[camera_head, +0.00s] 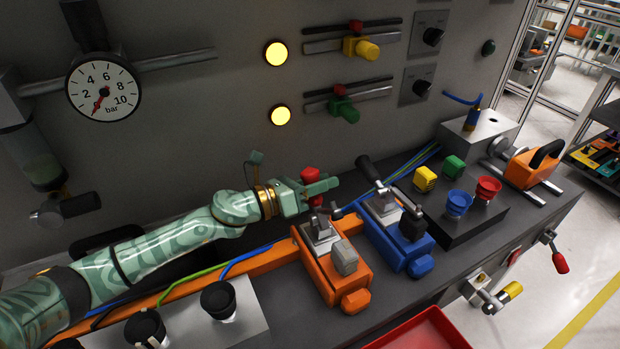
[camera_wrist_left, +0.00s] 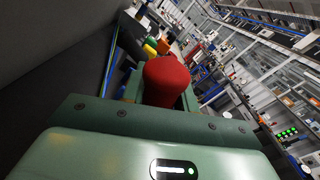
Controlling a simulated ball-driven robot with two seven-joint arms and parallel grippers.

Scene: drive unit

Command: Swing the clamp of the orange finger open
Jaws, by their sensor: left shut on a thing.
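The orange finger (camera_head: 318,282) is an orange block on the bench with a metal toggle clamp (camera_head: 321,232) on top. A grey block (camera_head: 344,261) sits at its front end. The clamp's red handle (camera_head: 310,174) stands at the gripper, above the rear of the block. My left gripper (camera_head: 322,187) is shut on this red handle, with the red top showing above the fingers. In the left wrist view the red handle (camera_wrist_left: 165,80) sits between the green fingers. The lower part of the lever is partly hidden by the gripper. My right gripper is not in view.
A blue finger (camera_head: 397,244) with its own black-handled clamp (camera_head: 369,168) stands close to the right. The grey panel wall rises behind. Red and blue cups (camera_head: 487,190) stand on a dark block further right. A red tray (camera_head: 425,333) is at the front.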

